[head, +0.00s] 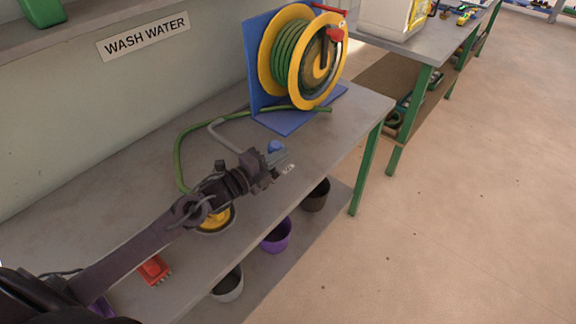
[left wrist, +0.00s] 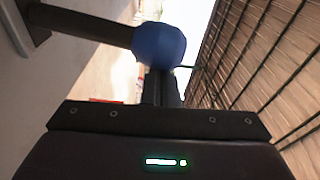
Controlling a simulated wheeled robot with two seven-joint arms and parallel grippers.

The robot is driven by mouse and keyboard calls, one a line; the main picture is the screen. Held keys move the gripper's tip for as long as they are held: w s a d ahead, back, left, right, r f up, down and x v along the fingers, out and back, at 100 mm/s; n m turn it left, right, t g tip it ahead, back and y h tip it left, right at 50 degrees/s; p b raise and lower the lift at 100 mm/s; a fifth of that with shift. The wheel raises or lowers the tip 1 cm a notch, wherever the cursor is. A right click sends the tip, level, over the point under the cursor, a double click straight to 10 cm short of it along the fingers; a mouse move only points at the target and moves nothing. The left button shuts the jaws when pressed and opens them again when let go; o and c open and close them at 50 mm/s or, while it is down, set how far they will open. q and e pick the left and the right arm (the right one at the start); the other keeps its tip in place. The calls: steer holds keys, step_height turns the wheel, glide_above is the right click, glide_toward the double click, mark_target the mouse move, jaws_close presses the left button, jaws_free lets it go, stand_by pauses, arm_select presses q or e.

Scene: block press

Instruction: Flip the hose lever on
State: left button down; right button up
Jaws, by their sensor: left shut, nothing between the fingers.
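A blue knob (head: 275,147) shows just behind my left gripper (head: 284,168) in the head view. In the left wrist view the blue knob (left wrist: 158,45) sits on the end of a dark bar (left wrist: 85,27) that comes in from the left. The shut left fingers (left wrist: 162,88) point toward it, and the knob covers their far part. I cannot tell whether they touch. The gripper holds nothing. The hose reel (head: 305,55), with yellow discs and green hose, stands on a blue stand (head: 262,75) behind. My right gripper is out of view.
A green hose (head: 179,155) and a grey pipe (head: 228,138) lie on the grey table (head: 120,165). A yellow round thing (head: 217,219) is partly hidden by my arm. A red part (head: 154,270) lies at front left. Several pots, one purple (head: 276,236), stand below. Floor at right is clear.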

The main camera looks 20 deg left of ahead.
arm_select(q)
steer(key=w+a+n+t+b, duration=0.1)
steer(key=w+a+n+b, duration=0.1)
steer(key=a+n, duration=0.3)
steer(key=w+a, duration=0.1)
steer(key=a, duration=0.2)
steer(key=shift+r, duration=0.3)
steer(key=shift+a, duration=0.15)
